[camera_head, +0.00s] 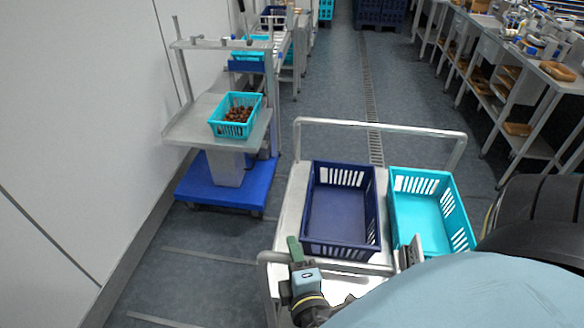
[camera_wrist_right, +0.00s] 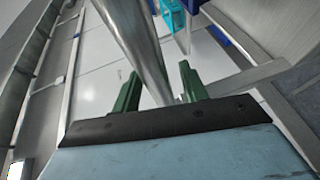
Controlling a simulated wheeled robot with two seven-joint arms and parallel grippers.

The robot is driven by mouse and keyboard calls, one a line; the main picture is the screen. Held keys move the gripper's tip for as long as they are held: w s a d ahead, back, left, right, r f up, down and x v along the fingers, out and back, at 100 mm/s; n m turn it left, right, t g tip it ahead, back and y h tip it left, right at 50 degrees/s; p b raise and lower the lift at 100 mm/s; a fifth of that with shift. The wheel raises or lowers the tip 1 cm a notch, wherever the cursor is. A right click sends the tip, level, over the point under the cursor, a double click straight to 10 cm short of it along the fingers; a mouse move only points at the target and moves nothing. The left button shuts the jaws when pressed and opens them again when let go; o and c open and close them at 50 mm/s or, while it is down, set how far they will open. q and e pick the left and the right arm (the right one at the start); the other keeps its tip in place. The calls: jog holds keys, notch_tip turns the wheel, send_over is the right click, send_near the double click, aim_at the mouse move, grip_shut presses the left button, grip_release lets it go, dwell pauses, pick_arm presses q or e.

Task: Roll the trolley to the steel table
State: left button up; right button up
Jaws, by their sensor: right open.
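The trolley (camera_head: 292,210) stands in front of me, with a tubular push bar (camera_head: 345,264) at the near end and another (camera_head: 380,126) at the far end. It carries an empty navy crate (camera_head: 342,250) and an empty turquoise crate (camera_head: 450,190). My right gripper (camera_head: 294,250) is at the left part of the near bar. In the right wrist view its green fingers (camera_wrist_right: 158,88) are apart, with a steel tube (camera_wrist_right: 138,40) running between them; I cannot tell if they touch it. My left gripper is not seen. Steel tables (camera_head: 480,45) line the right side; which one is meant is unclear.
Left of the trolley stands a steel stand on a blue base (camera_head: 225,185), bearing a turquoise crate of dates (camera_head: 217,128). A white wall (camera_head: 80,130) bounds the left. The grey aisle floor (camera_head: 340,75) beyond the trolley is clear up to dark blue crates (camera_head: 380,12).

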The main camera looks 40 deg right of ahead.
jog(key=b+v, duration=0.2)
jog(key=v, duration=1)
jog(key=s+a+f+g+y, duration=0.1)
jog(key=s+f+g+y, duration=0.15)
jog(key=f, duration=1.15)
jog(key=s+f+g+y, duration=0.2)
jog(key=f+g, duration=0.2)
jog(key=f, duration=1.1)
jog(key=s+d+f+m+g+y, duration=0.1)
jog(key=s+d+f+m+g, duration=0.1)
jog(key=f, duration=0.4)
jog(key=s+d+f+m+g, duration=0.2)
jog(key=s+f+m, duration=0.2)
jog(key=s+f, duration=0.2)
jog(key=s+d+f+m+g+y+b, duration=0.1)
jog(key=s+d+f+m+g, duration=0.1)
jog(key=f, duration=0.4)
jog(key=shift+s+d+f+m+g+y, duration=0.2)
jog(key=shift+s+m+g+y, duration=0.15)
jog(key=shift+s+m, duration=0.5)
jog(key=shift+s, duration=0.1)
jog(key=shift+c, duration=0.4)
jog(key=shift+c, duration=0.3)
